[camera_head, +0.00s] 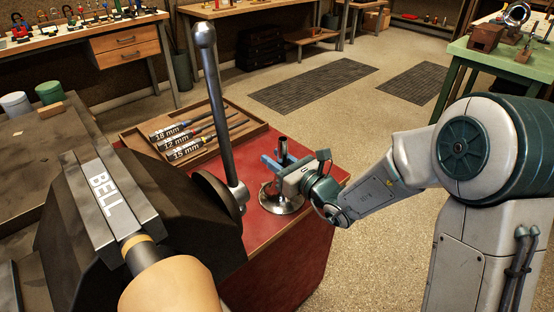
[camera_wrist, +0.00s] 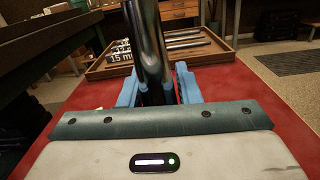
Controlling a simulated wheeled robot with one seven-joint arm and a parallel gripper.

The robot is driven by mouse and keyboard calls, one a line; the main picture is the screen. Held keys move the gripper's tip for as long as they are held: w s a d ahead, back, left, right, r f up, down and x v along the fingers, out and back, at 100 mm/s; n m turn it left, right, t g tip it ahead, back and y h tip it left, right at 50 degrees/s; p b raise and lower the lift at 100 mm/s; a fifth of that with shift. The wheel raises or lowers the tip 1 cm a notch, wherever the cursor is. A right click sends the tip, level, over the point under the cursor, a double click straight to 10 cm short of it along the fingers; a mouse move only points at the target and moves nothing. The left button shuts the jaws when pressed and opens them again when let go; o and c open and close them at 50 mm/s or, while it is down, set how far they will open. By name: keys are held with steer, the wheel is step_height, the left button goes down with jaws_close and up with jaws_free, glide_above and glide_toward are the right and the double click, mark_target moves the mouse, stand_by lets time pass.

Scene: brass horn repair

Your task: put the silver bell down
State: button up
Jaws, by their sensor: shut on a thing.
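The silver bell (camera_head: 283,204) is upright with its wide flared end down, at the red bench top (camera_head: 265,232). I cannot tell whether its rim touches the red surface or hangs just above it. My gripper (camera_head: 281,165) is shut on the bell's narrow tube, with its blue fingers on either side. In the wrist view the shiny tube (camera_wrist: 149,45) rises between the blue fingertips (camera_wrist: 157,88). The flared end is hidden there behind my gripper body.
A wooden tray (camera_head: 238,130) of rods marked 18, 12 and 15 mm lies behind the bell. A large dark vise (camera_head: 185,215) marked BELL, with an upright metal handle (camera_head: 214,90), stands close on the left. The bench's right edge is near the bell.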

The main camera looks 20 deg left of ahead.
steer(key=o, duration=1.1)
steer(key=v, duration=1.2)
steer(key=s+d+f+n+g+h, duration=0.1)
steer(key=s+d+n+g+h, duration=0.2)
steer(key=s+n+g, duration=0.35)
steer(key=s+d+f+n+g+h, duration=0.1)
steer(key=s+d+n+g+h, duration=0.15)
steer(key=s+n, duration=0.55)
steer(key=d+n+t+h, duration=0.1)
steer(key=d+n+h, duration=0.2)
steer(key=d, duration=0.3)
steer(key=d+n+h, duration=0.3)
steer(key=d+h, duration=0.1)
steer(key=d, duration=0.3)
steer(key=d+r+n+t+h+p, duration=0.1)
steer(key=d+n+h, duration=0.2)
steer(key=d, duration=0.3)
steer(key=shift+w+d+n+t+h, duration=0.15)
steer(key=shift+d+n+t+h, duration=0.05)
steer(key=shift+n+t+h, duration=0.2)
